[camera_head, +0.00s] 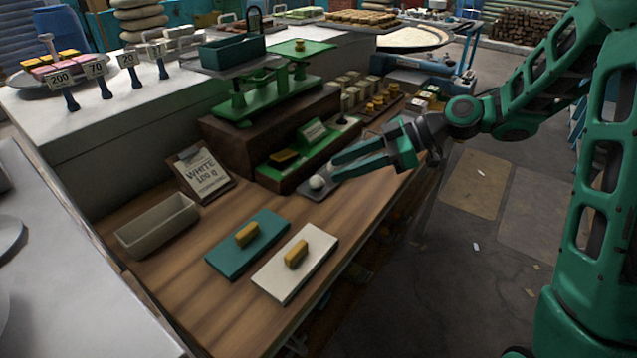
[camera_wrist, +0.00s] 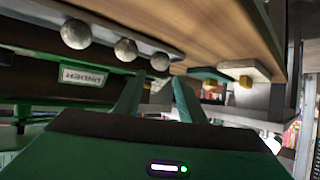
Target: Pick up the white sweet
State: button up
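A round white sweet (camera_head: 317,182) sits on a small dark grey tray (camera_head: 309,192) on the wooden table in the head view. The wrist view shows three round pale sweets in a row, one of them (camera_wrist: 160,61) just beyond the gap between my fingertips. I cannot tell which wrist-view ball matches the head-view one. My gripper (camera_head: 336,167) is open, with its fingers pointing left over the tray. The fingers also show in the wrist view (camera_wrist: 158,85), apart and with nothing between them. My gripper hides part of the tray in the head view.
A green balance scale (camera_head: 262,92) stands on a dark block behind. A teal board (camera_head: 225,262) and a white board (camera_head: 280,285) each bear a yellow bar. A grey loaf-shaped container (camera_head: 157,226) and a "WHITE" sign (camera_head: 202,175) stand left. Bare wood lies between.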

aim_at(321, 178)
jog(key=shift+d+f+x, duration=0.1)
jog(key=shift+f+x, duration=0.1)
jog(key=shift+x, duration=1.2)
jog(key=shift+d+f+x, duration=0.1)
jog(key=shift+f+x, duration=0.1)
jog(key=shift+x, duration=1.25)
jog(key=shift+w, duration=0.1)
jog(key=shift+c, duration=0.3)
jog(key=shift+r, duration=0.1)
jog(key=c, duration=0.7)
